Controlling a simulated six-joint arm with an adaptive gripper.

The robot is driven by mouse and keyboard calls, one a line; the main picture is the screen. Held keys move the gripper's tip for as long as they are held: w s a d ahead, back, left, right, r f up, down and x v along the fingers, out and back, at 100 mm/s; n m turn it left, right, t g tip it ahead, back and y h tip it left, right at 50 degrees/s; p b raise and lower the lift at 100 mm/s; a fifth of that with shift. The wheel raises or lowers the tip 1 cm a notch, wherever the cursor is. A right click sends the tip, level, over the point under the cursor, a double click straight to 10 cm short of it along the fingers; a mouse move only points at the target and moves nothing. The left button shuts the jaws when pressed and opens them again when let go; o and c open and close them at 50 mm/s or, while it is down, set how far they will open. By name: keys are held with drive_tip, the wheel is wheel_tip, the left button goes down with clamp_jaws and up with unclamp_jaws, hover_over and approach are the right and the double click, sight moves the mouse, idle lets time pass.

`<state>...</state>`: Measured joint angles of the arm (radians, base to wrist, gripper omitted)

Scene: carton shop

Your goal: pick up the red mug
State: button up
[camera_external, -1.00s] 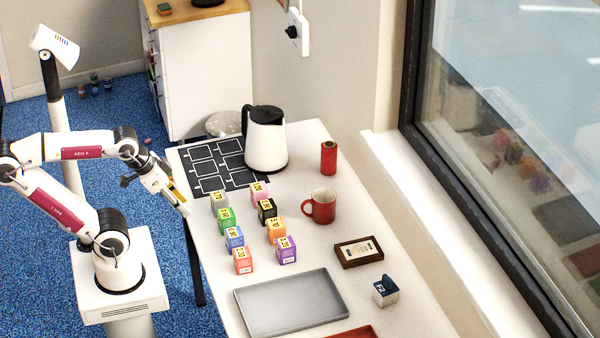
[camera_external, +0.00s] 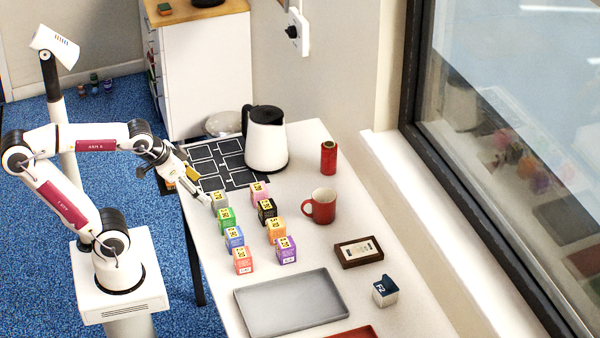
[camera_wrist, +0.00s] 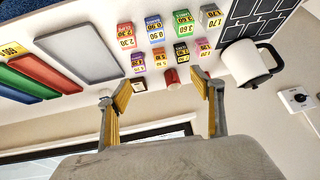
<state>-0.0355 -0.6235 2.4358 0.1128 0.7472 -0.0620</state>
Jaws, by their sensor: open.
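The red mug (camera_external: 322,208) stands upright on the white table, its handle toward the left of the external view. A small red shape (camera_wrist: 171,76), which appears to be the mug, shows between my fingers in the wrist view. My gripper (camera_external: 205,200) is at the table's left edge, beside the grey carton, well to the left of the mug. In the wrist view my gripper (camera_wrist: 160,90) has its two yellow-padded fingers wide apart with nothing between them.
Two rows of small price-marked cartons (camera_external: 227,218) stand between my gripper and the mug. A white kettle (camera_external: 266,145) is behind, a red spool (camera_external: 328,158) behind right.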

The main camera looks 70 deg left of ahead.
drive_tip(key=w+a+r+t+y, duration=0.1)
drive_tip(key=w+a+r+t, duration=0.15)
drive_tip(key=w, duration=0.65)
drive_tip(key=w+a+r+t+y, duration=0.1)
drive_tip(key=w+a, duration=0.3)
drive_tip(key=w, duration=0.4)
drive_tip(key=m+t+h, duration=0.2)
drive_tip(key=m+h, duration=0.4)
drive_tip(key=h, duration=0.3)
hover_over(328, 189)
drive_tip(key=s+d, duration=0.1)
drive_tip(key=d, duration=0.2)
wheel_tip(328, 189, down, 16)
drive_tip(key=shift+s+f+h, duration=0.2)
drive_tip(key=shift+f+h, duration=0.1)
drive_tip(key=shift+f, duration=0.35)
drive_tip(key=shift+f, duration=0.1)
drive_tip(key=shift+f, duration=1.7)
